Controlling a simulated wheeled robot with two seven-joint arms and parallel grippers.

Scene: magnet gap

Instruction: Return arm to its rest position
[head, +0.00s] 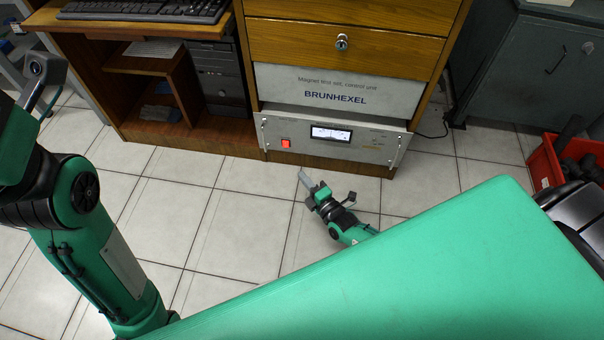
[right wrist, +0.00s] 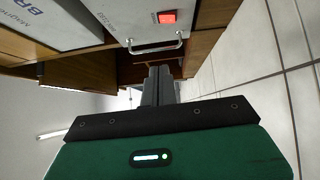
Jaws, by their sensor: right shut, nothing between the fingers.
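My right gripper (head: 304,177) is low in front of the wooden cabinet, over the tiled floor, with its grey fingers pointing toward the control unit. In the right wrist view its two fingers (right wrist: 158,84) are together, with nothing between them. My right arm reaches out from beyond the green surface in the foreground, which hides most of it. My left arm stands at the left side of the head view, and its gripper is not in the picture.
The control unit (head: 370,142), with a red switch (head: 285,143), a meter (head: 331,133) and side handles, sits low in the wooden cabinet (head: 345,42). A red crate (head: 544,163) stands at the right, by a grey-green cabinet (head: 530,70). Floor tiles (head: 235,225) left of the gripper are clear.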

